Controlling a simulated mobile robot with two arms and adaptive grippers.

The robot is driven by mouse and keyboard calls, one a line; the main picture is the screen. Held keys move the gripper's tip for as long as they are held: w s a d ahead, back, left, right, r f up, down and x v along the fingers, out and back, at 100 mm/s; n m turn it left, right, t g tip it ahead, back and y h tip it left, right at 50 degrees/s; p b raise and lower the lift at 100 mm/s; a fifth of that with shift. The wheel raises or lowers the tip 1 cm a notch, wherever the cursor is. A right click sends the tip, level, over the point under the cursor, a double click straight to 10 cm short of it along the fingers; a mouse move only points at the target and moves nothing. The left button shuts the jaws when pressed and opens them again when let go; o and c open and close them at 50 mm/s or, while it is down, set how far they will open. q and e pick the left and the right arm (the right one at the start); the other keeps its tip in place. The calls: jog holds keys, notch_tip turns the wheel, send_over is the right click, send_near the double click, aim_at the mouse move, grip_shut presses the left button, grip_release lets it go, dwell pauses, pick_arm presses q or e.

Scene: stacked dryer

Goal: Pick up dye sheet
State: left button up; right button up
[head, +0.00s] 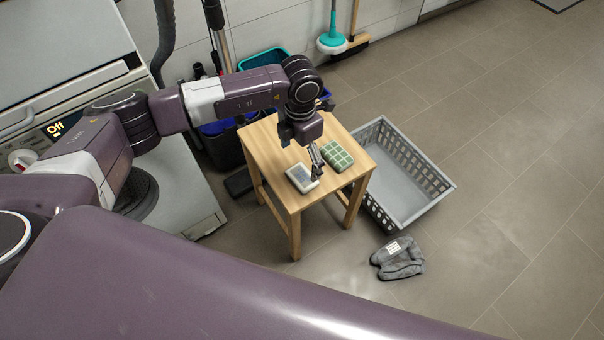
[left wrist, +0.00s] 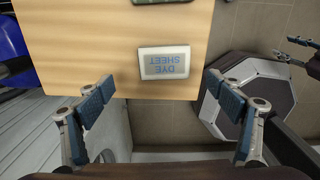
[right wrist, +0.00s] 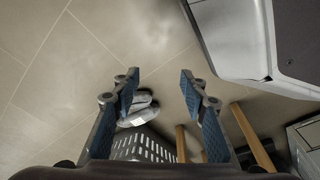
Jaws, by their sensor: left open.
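The dye sheet (head: 301,178) is a small white box with a grey-blue face, lying flat near the edge of a wooden stool (head: 280,182). In the left wrist view, the dye sheet (left wrist: 165,63) shows its upside-down label "DYE SHEET". My left gripper (head: 316,160) is above the stool, close to the dye sheet. In the left wrist view, its fingers (left wrist: 160,88) are wide apart and empty, with the dye sheet in the gap ahead of them. My right gripper (right wrist: 160,85) is open and empty, facing the floor and the stool legs; it is hidden in the head view.
A green checkered pack (head: 337,156) lies on the stool beside the dye sheet. A grey laundry basket (head: 440,187) stands right of the stool. A folded grey cloth (head: 398,259) lies on the floor. Buckets and a mop stand by the wall. The floor at right is clear.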

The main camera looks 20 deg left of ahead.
aim_at(302, 176)
pick_arm(q)
jog(key=f, duration=0.6)
jog(key=shift+s+d+f, duration=0.2)
jog(key=shift+d+f, duration=0.1)
jog(key=shift+f, duration=0.05)
jog(key=c, duration=0.9)
pick_arm(e)
jog(key=shift+w+r, duration=0.75)
jog(key=shift+r, duration=0.05)
